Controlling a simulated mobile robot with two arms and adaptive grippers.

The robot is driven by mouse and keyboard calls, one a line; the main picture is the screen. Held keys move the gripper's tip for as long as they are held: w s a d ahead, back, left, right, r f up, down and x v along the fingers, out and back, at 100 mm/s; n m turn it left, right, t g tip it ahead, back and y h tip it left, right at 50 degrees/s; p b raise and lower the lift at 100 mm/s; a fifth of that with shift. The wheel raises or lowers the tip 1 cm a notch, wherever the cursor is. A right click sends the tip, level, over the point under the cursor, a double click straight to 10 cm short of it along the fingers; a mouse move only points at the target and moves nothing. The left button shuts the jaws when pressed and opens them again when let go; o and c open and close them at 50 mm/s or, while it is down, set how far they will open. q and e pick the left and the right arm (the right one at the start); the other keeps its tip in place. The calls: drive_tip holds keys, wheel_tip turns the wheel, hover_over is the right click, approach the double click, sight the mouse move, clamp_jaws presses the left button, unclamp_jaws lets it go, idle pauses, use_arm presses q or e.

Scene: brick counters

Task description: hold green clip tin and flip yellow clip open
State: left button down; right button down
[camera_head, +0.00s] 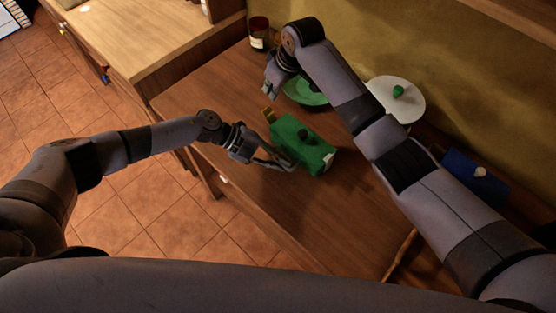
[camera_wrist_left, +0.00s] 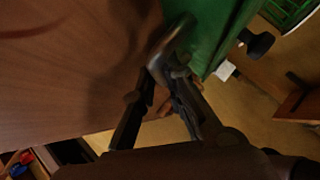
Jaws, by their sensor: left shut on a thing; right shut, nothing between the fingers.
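The green clip tin (camera_head: 312,153) stands on the brown counter, with a black knob on top. It also shows in the left wrist view (camera_wrist_left: 212,32). The yellow clip (camera_head: 268,116) is at its far left end; I cannot tell whether it is open. My left gripper (camera_head: 285,162) is at the tin's near side, shut on a grey curved handle (camera_wrist_left: 172,38) against the tin. My right gripper (camera_head: 270,90) is shut and empty, just beyond the yellow clip and apart from it. The right arm reaches over the counter from the right.
A green plate (camera_head: 307,94) lies behind the tin, near my right gripper. A dark red jar (camera_head: 259,34) stands at the back. A white plate (camera_head: 412,104) holds a green item (camera_head: 398,91). A blue object (camera_head: 470,176) is at right. The counter front is clear.

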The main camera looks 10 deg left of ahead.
use_arm(q)
drive_tip(key=c, duration=1.6)
unclamp_jaws()
drive_tip(key=v, duration=1.2)
